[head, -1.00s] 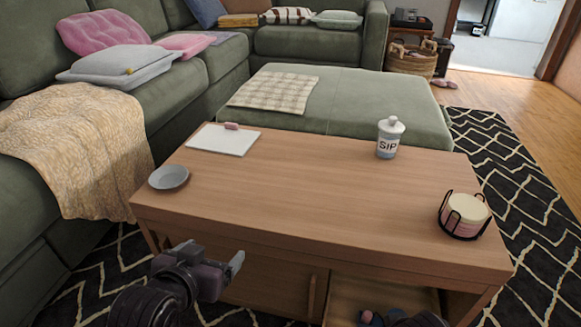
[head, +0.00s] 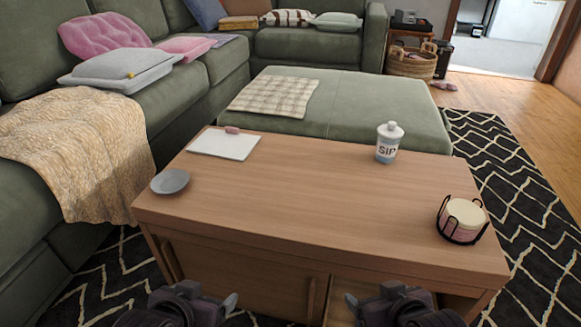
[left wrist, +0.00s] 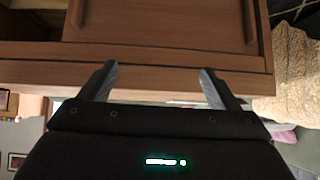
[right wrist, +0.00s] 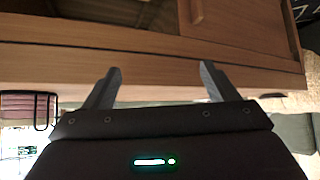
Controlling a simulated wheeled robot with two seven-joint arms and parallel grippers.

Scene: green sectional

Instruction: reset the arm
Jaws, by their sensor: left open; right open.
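My left gripper (head: 228,303) is low in front of the wooden coffee table (head: 300,190), at the bottom left of centre in the head view. In the left wrist view its two fingers (left wrist: 158,85) stand apart with nothing between them. My right gripper (head: 355,300) is low in front of the table's open compartment, at the bottom right of centre. In the right wrist view its fingers (right wrist: 158,85) are also apart and empty. The table's front edge shows beyond the fingers in both wrist views.
The green sofa (head: 185,90) is at left, the ottoman (head: 370,105) behind. The tabletop's middle is clear.

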